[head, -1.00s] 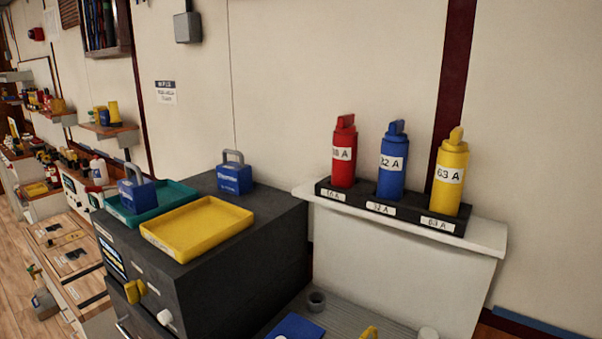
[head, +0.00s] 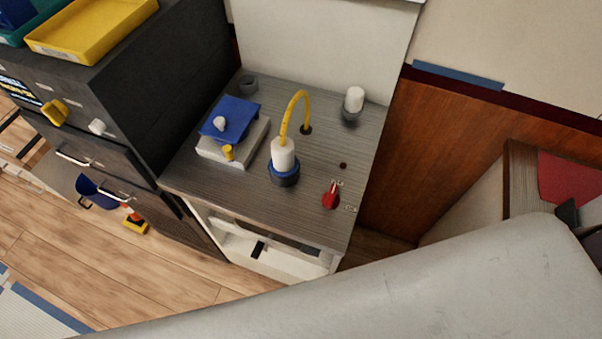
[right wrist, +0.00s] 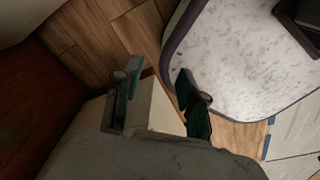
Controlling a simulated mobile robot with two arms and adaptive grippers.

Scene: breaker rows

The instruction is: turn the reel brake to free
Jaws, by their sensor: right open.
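A small red lever (head: 330,195), which looks like the reel brake, sits near the right front of the grey ribbed worktop (head: 215,194) in the head view. Two small white labels lie beside it, one by its upper end and one to its lower right; their words are too small to read. The narrow end of the lever points up towards the upper label. My right gripper (right wrist: 156,82) is open and empty in the right wrist view, over floor and cabinet, with no lever between its fingers. Neither gripper shows in the head view.
A white and blue plug (head: 284,160) with a curved yellow cable stands left of the lever. A blue-topped box (head: 230,125) and a white-capped fitting (head: 353,105) are also on the worktop. A dark cabinet (head: 165,75) borders it on the left, a wooden panel on the right.

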